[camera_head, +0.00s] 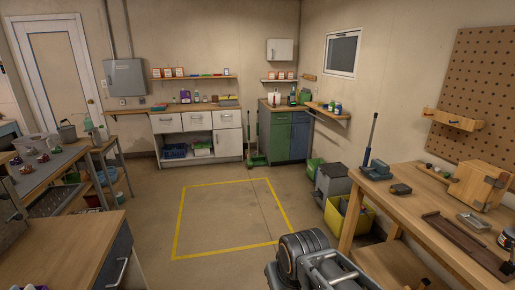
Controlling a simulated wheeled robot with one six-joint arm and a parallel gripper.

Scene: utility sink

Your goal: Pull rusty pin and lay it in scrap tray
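I cannot make out the rusty pin at this size. A wooden box (476,185) with grey metal fittings, perhaps a hinge, at its right edge stands on the right workbench. A small, shallow grey metal tray (473,222) lies in front of the box; it may be the scrap tray, but no label shows. A long dark brown tray or board (466,246) lies nearer me. Part of my arm, dark and grey, shows at the bottom centre, left of the workbench. My gripper's fingertips are not visible.
The right workbench (400,210) also holds a blue tool with an upright handle (374,150), a dark block (400,189) and a round tin (506,238). A yellow bin (348,216) stands beside it. The yellow-outlined floor (230,215) is clear. A wooden counter (65,245) is at left.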

